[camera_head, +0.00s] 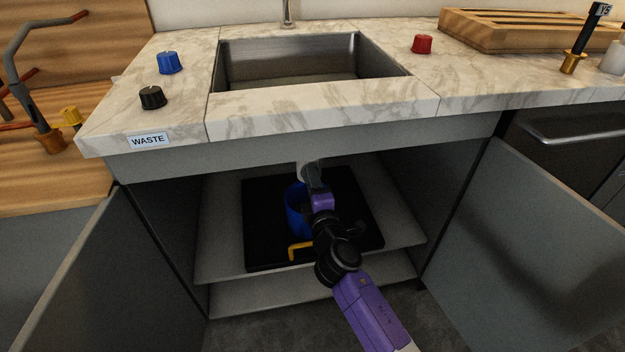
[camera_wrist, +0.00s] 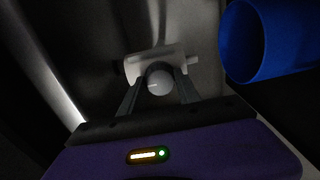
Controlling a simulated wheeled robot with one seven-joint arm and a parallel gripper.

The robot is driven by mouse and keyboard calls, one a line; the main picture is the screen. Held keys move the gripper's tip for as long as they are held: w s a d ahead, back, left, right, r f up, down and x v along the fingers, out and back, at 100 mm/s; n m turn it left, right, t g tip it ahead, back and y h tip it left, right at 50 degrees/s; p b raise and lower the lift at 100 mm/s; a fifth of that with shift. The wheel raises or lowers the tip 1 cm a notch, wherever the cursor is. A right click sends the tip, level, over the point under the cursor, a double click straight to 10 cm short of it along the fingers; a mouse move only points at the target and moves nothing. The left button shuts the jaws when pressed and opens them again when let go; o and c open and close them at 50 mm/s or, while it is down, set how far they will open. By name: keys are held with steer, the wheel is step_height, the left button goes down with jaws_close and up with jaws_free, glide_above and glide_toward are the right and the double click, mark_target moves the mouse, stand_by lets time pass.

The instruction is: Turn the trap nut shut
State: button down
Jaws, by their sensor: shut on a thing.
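In the head view my gripper (camera_head: 312,182) reaches up inside the open cabinet under the sink. The white trap (camera_head: 306,169) shows just above it, and the nut itself is hidden by my gripper. I cannot tell from the picture how far the nut is turned.
A blue bucket (camera_head: 294,212) stands on a black mat (camera_head: 262,235) close beside my arm; it also shows in the wrist view (camera_wrist: 234,45). A yellow bent piece (camera_head: 300,247) is in front of it. Open doors (camera_head: 525,235) flank the cabinet. The sink (camera_head: 290,65) is above.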

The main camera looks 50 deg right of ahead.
stand_by(0.4)
steer(key=c, duration=0.9)
jaws_free()
steer(key=shift+o, duration=0.2)
steer(key=v, duration=0.7)
steer(key=shift+s+a, duration=0.25)
steer(key=shift+s, duration=0.1)
